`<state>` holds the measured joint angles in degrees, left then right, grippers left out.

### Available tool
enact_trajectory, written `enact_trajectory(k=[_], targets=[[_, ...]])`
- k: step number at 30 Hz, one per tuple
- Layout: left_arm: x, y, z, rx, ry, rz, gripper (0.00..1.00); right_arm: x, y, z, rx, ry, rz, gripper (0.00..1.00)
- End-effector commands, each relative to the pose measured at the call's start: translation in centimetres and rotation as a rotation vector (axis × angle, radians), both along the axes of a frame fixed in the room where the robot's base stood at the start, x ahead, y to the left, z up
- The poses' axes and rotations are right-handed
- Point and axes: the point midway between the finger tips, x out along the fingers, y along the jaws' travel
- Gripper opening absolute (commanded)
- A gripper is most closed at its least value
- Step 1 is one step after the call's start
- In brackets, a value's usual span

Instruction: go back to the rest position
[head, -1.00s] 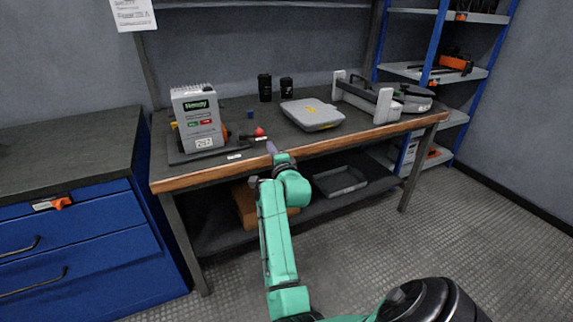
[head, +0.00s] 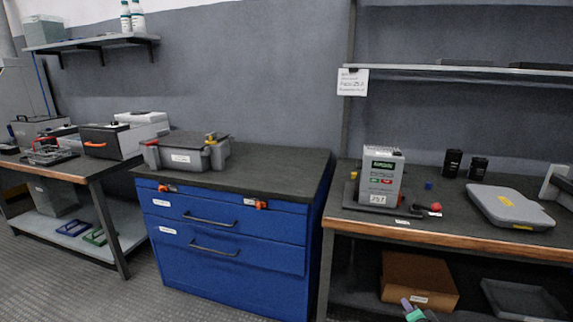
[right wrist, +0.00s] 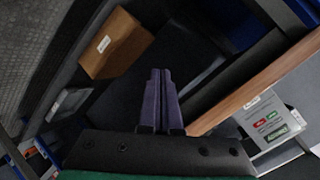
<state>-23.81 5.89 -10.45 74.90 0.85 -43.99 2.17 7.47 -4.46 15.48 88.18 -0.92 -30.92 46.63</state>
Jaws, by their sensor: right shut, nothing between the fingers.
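My right gripper (head: 406,304) shows only as a small purple and green tip at the bottom edge of the head view, in front of the lower shelf of the workbench. In the right wrist view its two purple fingers (right wrist: 161,98) are pressed together with nothing between them. They are apart from the bench and touch nothing that I can see. My left gripper is not in view.
The workbench (head: 450,232) bears a grey capacitor unit (head: 381,178) and a grey flat case (head: 510,207). A cardboard box (head: 418,282) sits on its lower shelf. A blue drawer cabinet (head: 230,238) stands left of it. Floor (head: 90,288) is clear at the left front.

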Motion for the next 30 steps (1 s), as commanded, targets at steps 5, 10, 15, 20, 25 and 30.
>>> enact_trajectory(k=[5,10,15,20,25,30], targets=[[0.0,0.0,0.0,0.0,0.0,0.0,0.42,-8.9,5.5,-13.9,-0.258,0.402,0.345,0.0],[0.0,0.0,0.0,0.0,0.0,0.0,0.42,-18.8,8.9,-22.4,-0.411,0.672,0.657,0.0],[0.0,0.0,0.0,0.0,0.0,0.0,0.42,-27.4,10.8,-27.2,-0.492,0.846,0.904,0.0],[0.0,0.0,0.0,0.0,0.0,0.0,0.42,-35.0,12.0,-30.0,-0.538,0.97,1.118,0.0],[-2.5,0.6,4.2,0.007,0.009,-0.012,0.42,-37.5,11.4,-25.8,-0.548,0.979,1.135,0.0],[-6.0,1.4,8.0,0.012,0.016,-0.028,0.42,-40.8,10.6,-22.0,-0.558,0.984,1.146,0.0]])
